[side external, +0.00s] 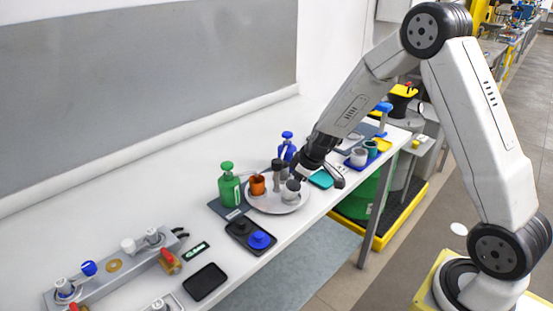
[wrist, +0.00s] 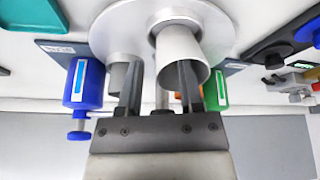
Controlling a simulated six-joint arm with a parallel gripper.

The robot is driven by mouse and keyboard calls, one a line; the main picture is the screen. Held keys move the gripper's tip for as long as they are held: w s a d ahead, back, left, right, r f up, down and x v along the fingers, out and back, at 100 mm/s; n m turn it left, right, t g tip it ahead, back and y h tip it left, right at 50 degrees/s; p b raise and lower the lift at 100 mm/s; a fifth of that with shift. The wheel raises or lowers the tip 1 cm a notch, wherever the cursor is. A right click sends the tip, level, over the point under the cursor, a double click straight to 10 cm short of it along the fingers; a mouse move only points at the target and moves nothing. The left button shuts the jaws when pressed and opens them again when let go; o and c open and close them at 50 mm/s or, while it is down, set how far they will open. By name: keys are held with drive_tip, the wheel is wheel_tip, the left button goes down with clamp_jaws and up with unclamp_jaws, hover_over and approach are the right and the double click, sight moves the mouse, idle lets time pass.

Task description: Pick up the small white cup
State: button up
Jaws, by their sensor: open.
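The small white cup (side external: 291,189) stands near the front right edge of a round pale tray (side external: 262,206). In the wrist view the cup (wrist: 178,42) is large, close to the right finger and overlapping it in the picture; I cannot tell whether they touch. My gripper (side external: 300,172) is low over the tray's right side. In the wrist view my gripper (wrist: 159,72) has its two dark fingers apart, so it is open. The gap between the fingers shows no held thing. A grey cylindrical vessel (wrist: 118,75) is partly hidden behind the left finger.
An orange cup (side external: 257,184) and grey upright vessels (side external: 276,172) share the tray. A green bottle (side external: 229,186) stands left of it, a blue bottle (side external: 287,148) behind. A black tray (side external: 240,230) with a blue knob lies in front. A teal pad (side external: 321,180) lies to the right.

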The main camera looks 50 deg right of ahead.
drive_tip(key=shift+x, duration=1.1)
clamp_jaws()
